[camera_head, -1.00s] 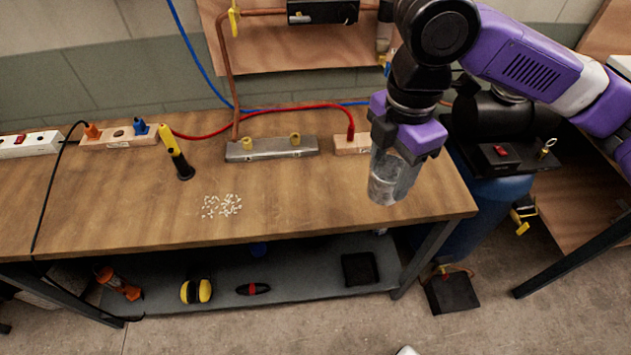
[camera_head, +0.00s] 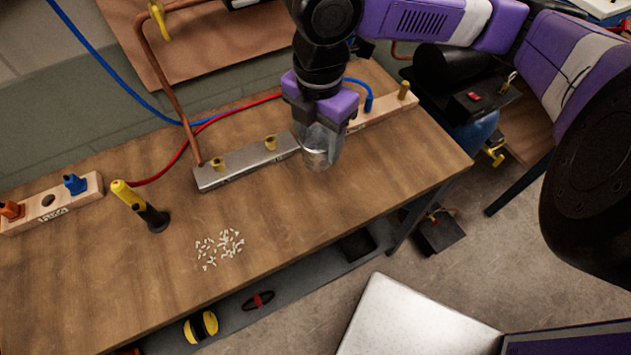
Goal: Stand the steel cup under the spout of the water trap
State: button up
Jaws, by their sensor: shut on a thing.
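The steel cup (camera_head: 317,158) is a shiny grey cylinder, held upright in the head view. My gripper (camera_head: 319,132) points down and is shut on the cup's upper part. The cup is over the right part of the wooden workbench (camera_head: 330,212), in front of the metal manifold bar (camera_head: 240,166). I cannot tell whether its base touches the bench. The water trap and its spout cannot be made out; a piece of equipment at the top edge is cut off.
White pellets (camera_head: 219,247) lie on the bench, and a black-and-yellow tool (camera_head: 142,206) stands left of them. A wooden strip (camera_head: 383,110) with fittings is behind the cup to the right. A copper pipe (camera_head: 157,62) and hoses run behind the manifold. The bench's front right is clear.

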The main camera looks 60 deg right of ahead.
notch_tip(320, 180, down, 15)
jog(key=shift+f+p, duration=0.2)
jog(key=shift+p, duration=0.1)
jog(key=shift+f, duration=0.15)
jog(key=o, duration=1.4)
